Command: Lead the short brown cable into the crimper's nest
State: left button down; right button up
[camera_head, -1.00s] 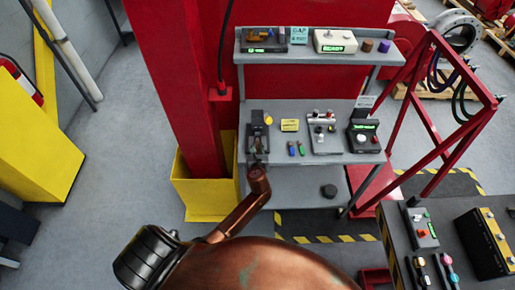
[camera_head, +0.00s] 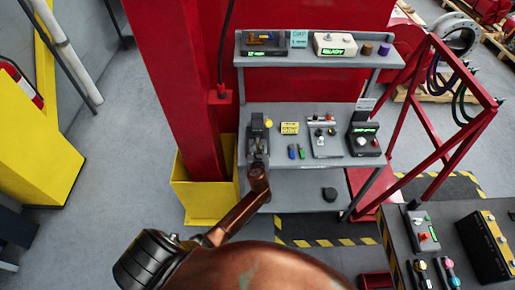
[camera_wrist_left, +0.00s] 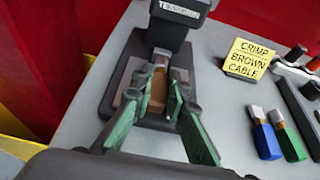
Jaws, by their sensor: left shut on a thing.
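The crimper (camera_head: 256,130) is a dark device with a yellow knob at the left end of the grey bench. In the left wrist view its dark head (camera_wrist_left: 178,24) stands just beyond my fingers. My left gripper (camera_head: 258,160) is at the crimper's front. In the left wrist view its green-sided fingers (camera_wrist_left: 158,82) are shut on a small brown piece (camera_wrist_left: 157,92), which looks like the brown cable. The piece lies over the crimper's base, in front of the head. Whether it sits inside the nest cannot be told. My right gripper is not in view.
A yellow card reading "CRIMP BROWN CABLE" (camera_wrist_left: 249,60) stands right of the crimper. Blue (camera_wrist_left: 266,138) and green (camera_wrist_left: 290,138) small items lie near it. A red column (camera_head: 185,90) rises close on the left. A grey shelf (camera_head: 300,62) with devices overhangs the bench's back.

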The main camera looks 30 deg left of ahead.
pick_arm(q)
jog(key=shift+a+f, duration=0.1)
jog(key=shift+f, duration=0.1)
jog(key=c, duration=1.8)
grip_release()
jog(key=shift+f, duration=0.15)
jog(key=shift+s, duration=0.1)
jog(key=v, duration=1.1)
jog(key=shift+s+d+r, duration=0.2)
jog(key=shift+r, duration=0.25)
